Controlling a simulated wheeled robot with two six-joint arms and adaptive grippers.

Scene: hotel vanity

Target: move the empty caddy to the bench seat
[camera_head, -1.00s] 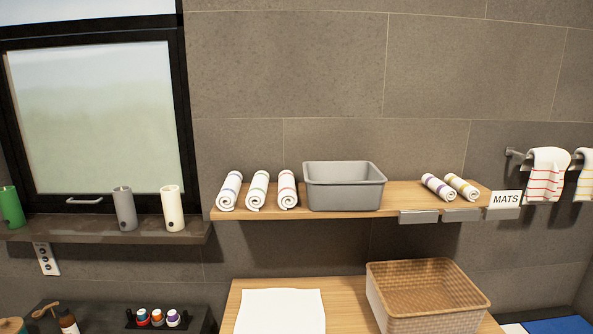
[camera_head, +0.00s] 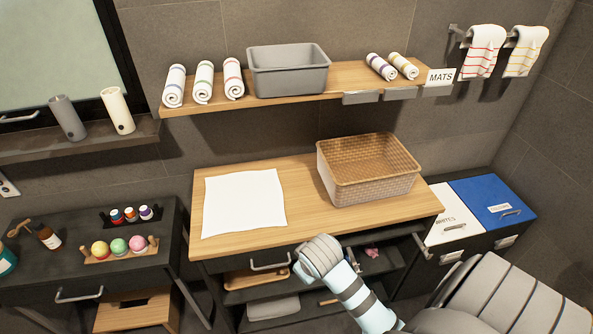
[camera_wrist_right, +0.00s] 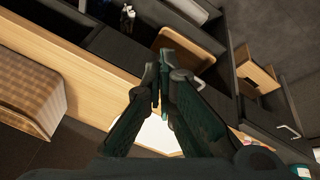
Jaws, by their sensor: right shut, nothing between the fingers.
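A grey, open-topped rectangular caddy (camera_head: 288,78) stands on the wall shelf, to the right of three rolled towels. It looks empty. A tan wicker basket (camera_head: 368,185), also empty, stands at the right of a wooden-topped bench (camera_head: 290,205); I cannot tell whether this is the bench seat. The basket shows at the left of the right wrist view (camera_wrist_right: 28,98). My right gripper (camera_wrist_right: 160,72) is shut and empty, pointing over the bench's front edge. In the head view my right arm is in front of the bench, its fingers not clearly seen. My left gripper is out of view.
A white cloth (camera_head: 244,203) lies on the bench, left of the basket. The wall shelf (camera_head: 215,99) also carries two small rolls and a MATS sign (camera_head: 440,77). White and blue lidded bins (camera_head: 490,198) stand right. A dark table (camera_head: 85,280) with bottles stands left.

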